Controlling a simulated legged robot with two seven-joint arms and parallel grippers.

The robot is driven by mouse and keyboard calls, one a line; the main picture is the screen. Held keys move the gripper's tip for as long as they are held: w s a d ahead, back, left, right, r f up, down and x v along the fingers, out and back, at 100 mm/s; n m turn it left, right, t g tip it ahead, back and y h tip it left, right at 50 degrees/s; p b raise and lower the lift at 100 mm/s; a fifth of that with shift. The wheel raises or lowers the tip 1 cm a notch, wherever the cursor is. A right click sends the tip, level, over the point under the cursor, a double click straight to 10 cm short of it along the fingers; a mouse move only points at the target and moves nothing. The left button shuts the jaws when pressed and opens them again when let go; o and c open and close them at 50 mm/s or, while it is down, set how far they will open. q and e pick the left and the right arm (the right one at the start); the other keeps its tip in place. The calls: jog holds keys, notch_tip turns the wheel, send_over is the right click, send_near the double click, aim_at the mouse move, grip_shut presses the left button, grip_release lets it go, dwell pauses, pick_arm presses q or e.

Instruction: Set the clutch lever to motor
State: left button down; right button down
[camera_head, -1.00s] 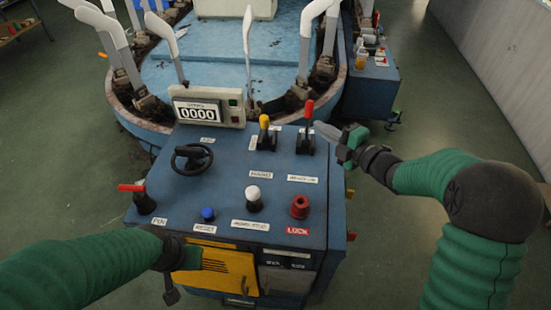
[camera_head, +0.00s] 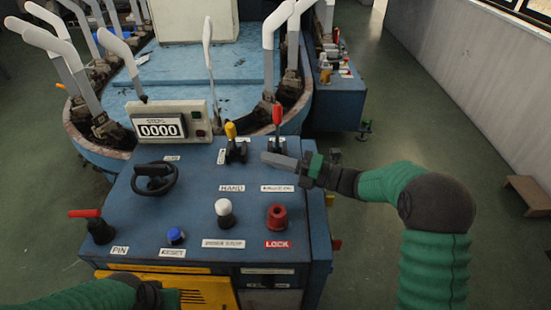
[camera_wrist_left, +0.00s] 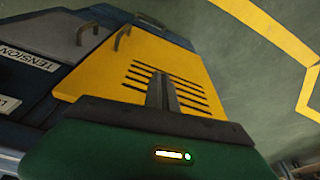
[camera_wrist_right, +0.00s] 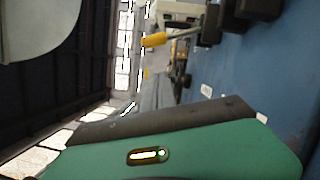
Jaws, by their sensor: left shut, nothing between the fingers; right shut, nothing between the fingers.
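The yellow-tipped lever (camera_head: 231,131) stands near the back of the blue console, with a HAND label (camera_head: 232,188) in front of it. A red-tipped lever (camera_head: 277,116) stands just to its right; the label before it is too blurred to read. My right gripper (camera_head: 266,158) is shut and empty, pointing left, in front of the two levers and apart from the yellow tip. The yellow tip (camera_wrist_right: 154,39) also shows in the right wrist view. My left gripper (camera_wrist_left: 163,92) is shut and empty before the console's yellow front panel; the head view cuts it off low.
The console (camera_head: 150,215) also carries a handwheel (camera_head: 154,179), a counter reading 0000 (camera_head: 158,128), a red PIN lever (camera_head: 98,228), a blue button (camera_head: 176,236), a white knob (camera_head: 224,213) and a red LOCK knob (camera_head: 277,217). A round blue machine stands behind.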

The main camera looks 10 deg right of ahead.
aim_at(233, 139)
pick_arm(q)
jog(key=shift+f+b, duration=0.45)
jog(key=shift+f, duration=0.15)
pick_arm(e)
jog(key=w+a+r, duration=0.1)
jog(key=w+a, duration=0.5)
jog(key=shift+w+a+r, duration=0.15)
jog(key=shift+r, duration=0.25)
pick_arm(q)
jog(key=shift+r, duration=0.15)
pick_arm(e)
jog(key=shift+r, duration=0.1)
